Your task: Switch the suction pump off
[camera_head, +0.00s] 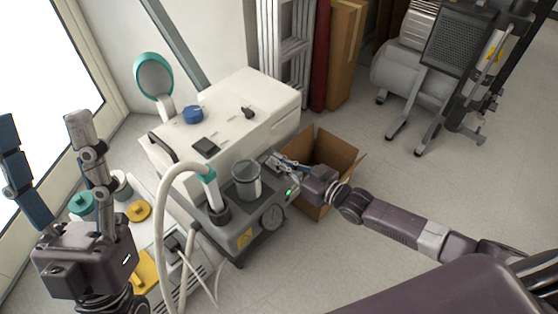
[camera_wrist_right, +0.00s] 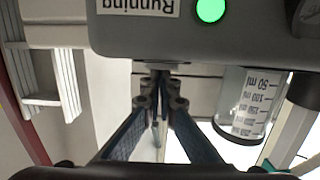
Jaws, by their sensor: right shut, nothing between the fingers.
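The suction pump (camera_head: 245,232) is a grey unit with a clear canister (camera_head: 246,180), a pale hose and a round dial on its front. A green light (camera_head: 289,193) glows on it. In the right wrist view the green light (camera_wrist_right: 210,9) is lit beside an upside-down "Running" label (camera_wrist_right: 140,6). My right gripper (camera_head: 273,159) is shut and empty at the pump's right back edge. Its fingertips (camera_wrist_right: 161,73) are just by the pump's housing edge; I cannot tell if they touch. No switch shows clearly. My left gripper (camera_head: 43,118) is open and empty at the left.
A white cabinet unit (camera_head: 262,95) with a blue knob stands behind the pump. An open cardboard box (camera_head: 335,150) sits on the floor close to my right gripper. Teal and yellow lidded items (camera_head: 139,211) are at the left. A compressor (camera_head: 405,70) stands at the back right.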

